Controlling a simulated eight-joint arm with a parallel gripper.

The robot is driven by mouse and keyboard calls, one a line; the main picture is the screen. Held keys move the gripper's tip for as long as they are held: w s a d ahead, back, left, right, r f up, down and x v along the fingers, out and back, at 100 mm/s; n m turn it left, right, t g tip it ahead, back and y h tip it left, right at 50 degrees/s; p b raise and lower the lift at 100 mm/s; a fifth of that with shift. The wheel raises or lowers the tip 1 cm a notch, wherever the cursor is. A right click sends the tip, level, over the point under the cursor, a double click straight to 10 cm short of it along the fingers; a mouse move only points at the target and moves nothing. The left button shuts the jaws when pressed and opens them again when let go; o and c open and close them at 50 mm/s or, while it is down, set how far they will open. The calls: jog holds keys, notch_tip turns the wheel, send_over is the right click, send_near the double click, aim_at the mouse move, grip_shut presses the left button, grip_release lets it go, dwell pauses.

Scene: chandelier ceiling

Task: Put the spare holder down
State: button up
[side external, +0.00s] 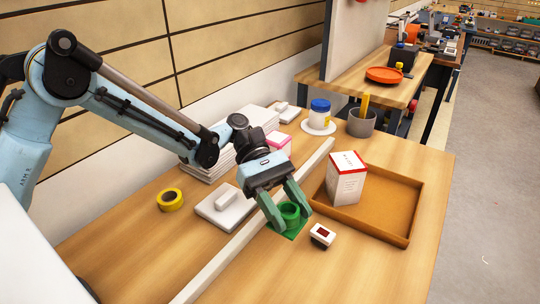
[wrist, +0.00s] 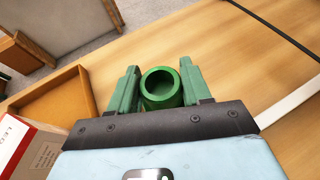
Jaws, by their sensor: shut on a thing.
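The spare holder, a green round cup with an open top (side external: 290,211), sits between the green fingers of my gripper (side external: 294,219). My gripper is shut on it and points down. In the wrist view the holder (wrist: 160,88) stands between both fingers, its round mouth facing the camera and empty. A green square patch (side external: 288,231) lies on the table directly under the holder. The fingers hide part of the holder's lower side, so I cannot tell whether its base touches the patch.
A brown tray (side external: 408,226) with a white and red box (side external: 346,178) is at the right. A small device with a dark red display (side external: 322,236) lies close by. A long pale strip (side external: 240,240) runs behind the gripper. Yellow tape (side external: 170,199) and a white block on a pad (side external: 213,216) are left.

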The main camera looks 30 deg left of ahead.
aim_at(284, 212)
jog(key=w+a+f, duration=0.2)
jog(key=w, duration=0.1)
jog(key=w+a+f, duration=0.1)
jog(key=w+f, duration=0.1)
jog(key=shift+w+a, duration=0.2)
jog(key=shift+a, duration=0.15)
jog(key=shift+f, duration=1.95)
jog(key=shift+f, duration=0.1)
jog(key=o, duration=1.1)
jog(key=shift+o, duration=0.2)
